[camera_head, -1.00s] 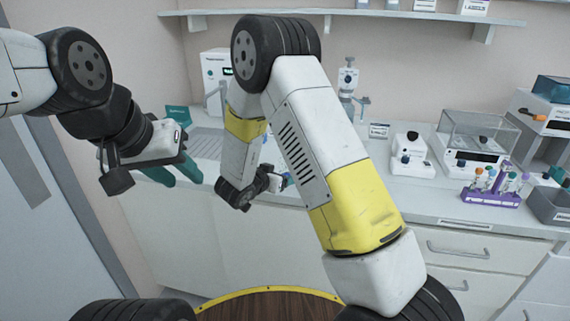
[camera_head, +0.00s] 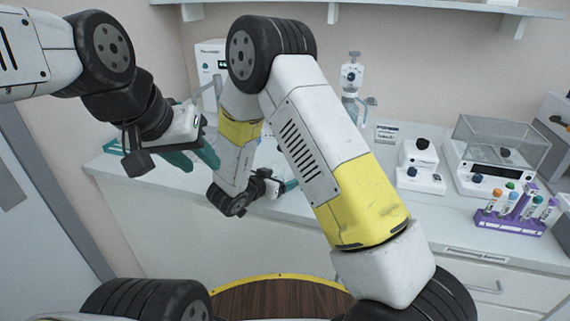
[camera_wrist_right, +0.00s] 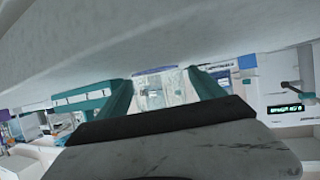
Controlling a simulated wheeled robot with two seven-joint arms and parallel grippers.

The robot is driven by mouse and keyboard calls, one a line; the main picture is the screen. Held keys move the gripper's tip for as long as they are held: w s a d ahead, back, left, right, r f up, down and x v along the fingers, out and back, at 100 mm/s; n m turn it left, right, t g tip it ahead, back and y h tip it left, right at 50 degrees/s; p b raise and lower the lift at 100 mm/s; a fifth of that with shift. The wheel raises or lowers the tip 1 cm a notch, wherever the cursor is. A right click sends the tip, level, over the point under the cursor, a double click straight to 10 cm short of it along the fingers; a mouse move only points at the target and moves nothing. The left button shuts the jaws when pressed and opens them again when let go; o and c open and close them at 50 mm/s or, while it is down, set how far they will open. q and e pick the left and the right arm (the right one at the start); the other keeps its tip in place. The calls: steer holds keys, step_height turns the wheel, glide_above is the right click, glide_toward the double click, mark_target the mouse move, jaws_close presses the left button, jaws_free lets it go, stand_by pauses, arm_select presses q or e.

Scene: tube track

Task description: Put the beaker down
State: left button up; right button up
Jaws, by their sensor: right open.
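My right gripper (camera_head: 288,186) is low in front of the counter's near side in the head view, mostly hidden by my right arm. In the right wrist view its two teal fingers (camera_wrist_right: 160,90) are apart. A clear, glassy shape (camera_wrist_right: 158,88) shows between and beyond them. It may be the beaker, but it is too small and blurred to tell, and I cannot tell whether the fingers touch it. I cannot make out a beaker in the head view. My left gripper (camera_head: 196,158) is over the counter's left end, its teal fingers apart and nothing visible between them.
The white counter (camera_head: 420,215) runs along the wall. A purple tube rack (camera_head: 510,222), a balance with a clear cover (camera_head: 500,145) and a small white device (camera_head: 420,178) stand at right. A white unit with a display (camera_head: 209,62) stands at the back left.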

steer(key=c, duration=1.6)
steer(key=shift+o, duration=0.2)
